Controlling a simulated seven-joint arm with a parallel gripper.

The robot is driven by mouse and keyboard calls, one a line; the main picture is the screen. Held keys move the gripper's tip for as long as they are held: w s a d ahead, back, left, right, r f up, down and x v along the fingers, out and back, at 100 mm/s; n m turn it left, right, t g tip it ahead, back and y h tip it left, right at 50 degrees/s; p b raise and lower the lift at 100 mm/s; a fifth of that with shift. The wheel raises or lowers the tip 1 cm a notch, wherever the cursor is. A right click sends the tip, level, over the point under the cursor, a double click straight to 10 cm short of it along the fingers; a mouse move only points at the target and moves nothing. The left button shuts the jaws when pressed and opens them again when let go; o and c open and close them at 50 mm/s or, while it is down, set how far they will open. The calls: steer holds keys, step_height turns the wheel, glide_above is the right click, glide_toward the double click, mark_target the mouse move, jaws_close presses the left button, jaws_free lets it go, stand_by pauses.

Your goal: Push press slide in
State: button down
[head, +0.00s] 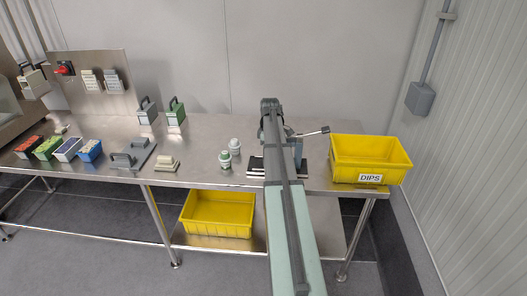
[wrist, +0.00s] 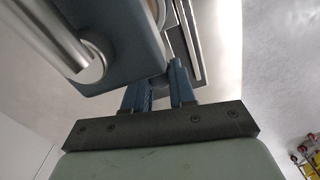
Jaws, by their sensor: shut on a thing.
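The press (head: 298,153) stands on the steel table, blue-grey with a dark base and a lever reaching out to the right. My arm crosses in front of it and hides much of it and my gripper in the head view. In the wrist view the blue-grey press body (wrist: 125,50) fills the upper left, with a bright metal cylinder. The press slide (wrist: 186,40) shows as dark and metal rails running upward. My gripper (wrist: 163,78) has its two blue fingers at the near end of the slide, shut on it. The exact contact is partly hidden.
A yellow bin labelled DIPS (head: 370,178) stands right of the press. Two small white-and-green bottles (head: 225,160) stand to its left. Farther left are a grey fixture (head: 135,156), a beige block (head: 165,164) and several coloured boxes. Another yellow bin (head: 217,230) sits below.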

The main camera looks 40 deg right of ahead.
steer(key=shift+s+d, duration=0.2)
steer(key=c, duration=0.9)
jaws_free()
steer(key=shift+r, duration=0.1)
step_height(320, 180, up, 14)
steer(key=shift+f, duration=0.2)
